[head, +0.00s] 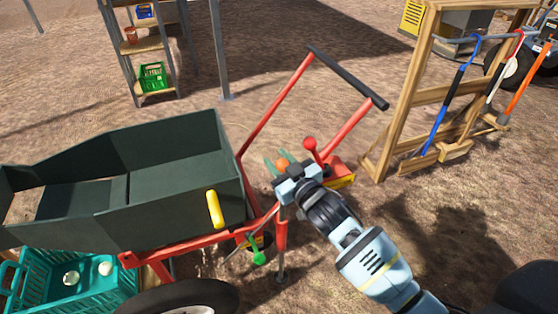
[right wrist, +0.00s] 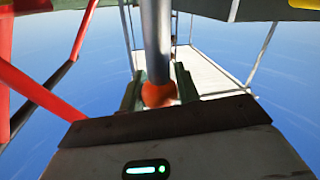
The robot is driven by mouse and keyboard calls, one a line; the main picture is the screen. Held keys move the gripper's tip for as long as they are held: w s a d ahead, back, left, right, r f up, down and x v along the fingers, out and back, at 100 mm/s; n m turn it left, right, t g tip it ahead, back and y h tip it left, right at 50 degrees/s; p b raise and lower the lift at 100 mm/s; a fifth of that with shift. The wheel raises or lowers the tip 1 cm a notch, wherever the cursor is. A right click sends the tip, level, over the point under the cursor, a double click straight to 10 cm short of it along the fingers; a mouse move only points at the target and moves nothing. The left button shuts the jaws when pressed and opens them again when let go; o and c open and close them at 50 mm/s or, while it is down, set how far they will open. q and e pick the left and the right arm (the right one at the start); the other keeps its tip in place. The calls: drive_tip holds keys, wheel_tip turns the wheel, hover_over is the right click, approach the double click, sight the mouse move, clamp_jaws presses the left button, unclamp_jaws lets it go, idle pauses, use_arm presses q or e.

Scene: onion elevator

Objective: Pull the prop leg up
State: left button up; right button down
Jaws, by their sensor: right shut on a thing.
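The cart's prop leg (head: 281,268) is a thin grey rod coming out of a red upright tube (head: 281,235), and its foot is at or close to the ground. My right gripper (head: 281,163) is above that tube, with its green fingers around an orange knob (head: 282,164). In the right wrist view the fingers (right wrist: 159,92) are shut on the orange knob (right wrist: 159,95), which sits on the end of a grey rod (right wrist: 157,45). The gripper hides where the rod meets the red tube in the head view. My left gripper is not in view.
The dark green cart bin (head: 150,185) is left of the gripper. A red lever knob (head: 310,143) stands close on the right, below the red handle with its black grip (head: 345,77). A yellow handle (head: 214,209), green knob (head: 258,258) and teal crate (head: 75,262) are nearby.

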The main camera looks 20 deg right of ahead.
drive_tip(key=c, duration=1.3)
unclamp_jaws()
drive_tip(key=shift+r, duration=0.4)
drive_tip(key=shift+o, duration=1.3)
drive_tip(key=shift+f, duration=0.1)
drive_tip(key=shift+s+f, duration=0.1)
drive_tip(key=v, duration=0.7)
drive_tip(key=shift+s, duration=0.3)
drive_tip(key=shift+d, duration=0.1)
